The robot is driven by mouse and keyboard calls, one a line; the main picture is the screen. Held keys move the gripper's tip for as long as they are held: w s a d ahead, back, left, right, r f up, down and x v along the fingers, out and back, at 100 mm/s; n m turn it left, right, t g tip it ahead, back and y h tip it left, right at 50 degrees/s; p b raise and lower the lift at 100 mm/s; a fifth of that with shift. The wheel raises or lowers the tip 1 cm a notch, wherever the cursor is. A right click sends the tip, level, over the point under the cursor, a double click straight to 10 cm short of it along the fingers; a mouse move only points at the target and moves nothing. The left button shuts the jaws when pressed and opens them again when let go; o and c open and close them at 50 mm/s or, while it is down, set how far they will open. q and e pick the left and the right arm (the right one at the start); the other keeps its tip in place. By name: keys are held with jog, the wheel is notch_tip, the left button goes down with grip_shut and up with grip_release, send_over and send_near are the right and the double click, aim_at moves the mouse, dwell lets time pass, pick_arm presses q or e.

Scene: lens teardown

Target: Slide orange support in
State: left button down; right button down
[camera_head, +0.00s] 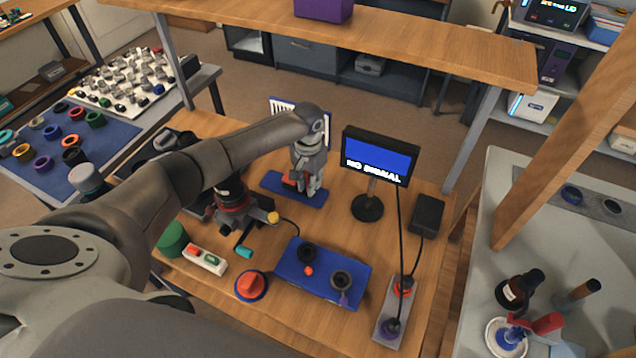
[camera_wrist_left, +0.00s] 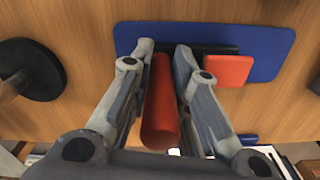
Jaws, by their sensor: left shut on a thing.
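My left gripper (camera_head: 311,190) reaches down over a small blue plate (camera_head: 273,185) on the wooden bench. In the left wrist view its fingers (camera_wrist_left: 164,52) are closed around an orange-red cylinder (camera_wrist_left: 160,110), which lies between them and points toward the blue plate (camera_wrist_left: 268,50). On that plate a square orange block (camera_wrist_left: 229,70) sits against a dark piece, to the right of the fingers. Whether the cylinder's far end touches the plate or the dark piece cannot be told. My right gripper does not show.
A screen reading "NO SIGNAL" (camera_head: 378,158) stands on a round base right of the gripper. Nearer are a blue tray with dark rings (camera_head: 315,283), a red knob (camera_head: 250,284) and a switch box (camera_head: 204,260). A dark device (camera_head: 236,205) stands left of the plate.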

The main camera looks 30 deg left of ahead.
pick_arm(q)
jog(key=a, duration=0.5)
jog(key=shift+s+a, duration=0.15)
jog(key=shift+a, duration=0.15)
jog(key=shift+r, duration=0.1)
jog(key=c, duration=1.6)
grip_release()
jog(key=shift+a, duration=0.1)
notch_tip(320, 180, up, 12)
jog(key=shift+f, duration=0.1)
